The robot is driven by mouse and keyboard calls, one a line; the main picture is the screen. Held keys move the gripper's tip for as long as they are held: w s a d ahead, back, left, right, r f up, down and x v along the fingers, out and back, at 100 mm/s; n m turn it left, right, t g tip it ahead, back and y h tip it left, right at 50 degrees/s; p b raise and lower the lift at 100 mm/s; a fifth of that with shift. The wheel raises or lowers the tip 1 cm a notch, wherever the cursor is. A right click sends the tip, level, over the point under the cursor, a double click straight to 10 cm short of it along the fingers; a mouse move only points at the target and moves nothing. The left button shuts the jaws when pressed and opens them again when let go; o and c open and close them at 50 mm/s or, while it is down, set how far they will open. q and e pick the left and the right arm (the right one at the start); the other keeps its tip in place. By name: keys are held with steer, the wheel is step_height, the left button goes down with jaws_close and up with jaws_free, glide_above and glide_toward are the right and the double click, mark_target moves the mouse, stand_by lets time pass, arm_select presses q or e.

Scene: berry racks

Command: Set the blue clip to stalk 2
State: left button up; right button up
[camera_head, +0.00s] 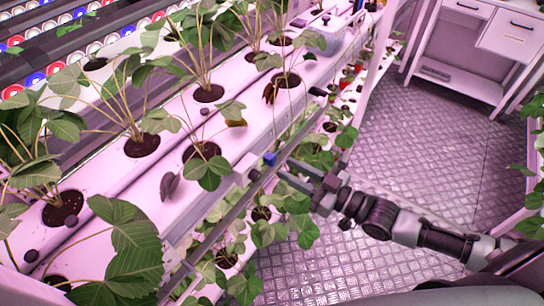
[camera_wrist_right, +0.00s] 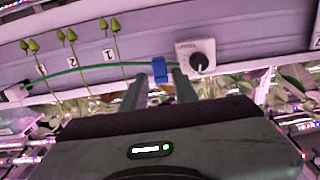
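The blue clip (camera_wrist_right: 159,70) sits on a thin green line (camera_wrist_right: 90,68) along the pale rack face in the right wrist view. It also shows in the head view (camera_head: 270,159) at the rack's edge. Stalk 2 (camera_wrist_right: 79,66), thin with a green bud, stands left of the clip, with stalk 1 (camera_wrist_right: 117,55) between them. My right gripper (camera_wrist_right: 160,76) is open, one finger either side of the clip, with gaps showing on both sides. In the head view my right gripper (camera_head: 284,170) reaches the rack from the right. My left gripper is not in view.
A white box with a black dial (camera_wrist_right: 195,60) is close right of the fingers. Stalk 3 (camera_wrist_right: 49,72) is farthest left. Leafy plants (camera_head: 208,170) overhang the rack in the head view. The metal floor (camera_head: 420,150) to the right is clear.

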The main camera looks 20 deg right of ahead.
mark_target(275, 162)
steer(key=p+x, duration=0.1)
steer(key=x, duration=0.5)
steer(key=shift+w, duration=0.1)
steer(key=shift+c, duration=0.3)
jaws_close()
stand_by(1.0)
